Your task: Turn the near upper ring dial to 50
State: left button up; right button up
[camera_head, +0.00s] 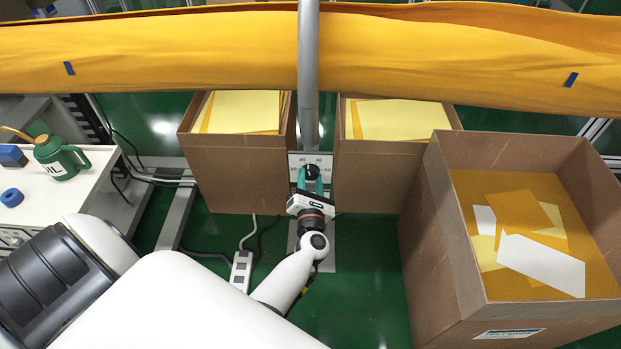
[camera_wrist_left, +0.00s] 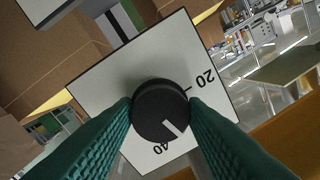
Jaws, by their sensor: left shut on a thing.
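The ring dial is a round black knob (camera_wrist_left: 160,110) with a white pointer mark, on a white scale plate (camera_wrist_left: 105,80). In the left wrist view, the numbers 20 and 40 show; the pointer aims to the lower right, near the 40 and on its 20 side. The number between them is hidden by a finger. In the head view the dial (camera_head: 312,171) sits on its plate below the grey post. My left gripper (camera_head: 310,182) has its teal fingers on opposite sides of the knob, shut on it. My right gripper is not in view.
Cardboard boxes stand left (camera_head: 240,170) and right (camera_head: 375,175) of the plate, with a larger box (camera_head: 440,240) at right. A white table (camera_head: 80,190) holds a green can (camera_head: 60,158).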

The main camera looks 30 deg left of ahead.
pick_arm(q)
jog(key=m+p, duration=0.3)
jog(key=m, duration=0.6)
jog(key=shift+m+t, duration=0.3)
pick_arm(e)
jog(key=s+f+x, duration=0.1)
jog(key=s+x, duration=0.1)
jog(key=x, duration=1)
pick_arm(q)
jog(key=m+p, duration=0.2)
jog(key=m, duration=0.2)
jog(key=shift+s+m+h, duration=0.1)
jog(key=shift+m+h, duration=0.2)
jog(key=shift+m, duration=0.1)
jog(key=m+p, duration=0.1)
jog(key=m, duration=0.1)
jog(key=m+p, duration=0.1)
jog(key=m, duration=0.2)
jog(key=shift+t+h, duration=0.3)
jog(key=shift+m+p, duration=0.3)
jog(key=shift+m, duration=0.9)
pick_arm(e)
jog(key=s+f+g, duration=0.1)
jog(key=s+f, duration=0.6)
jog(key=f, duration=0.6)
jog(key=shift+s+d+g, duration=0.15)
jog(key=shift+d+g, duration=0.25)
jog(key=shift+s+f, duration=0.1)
pick_arm(q)
jog(key=o, duration=1)
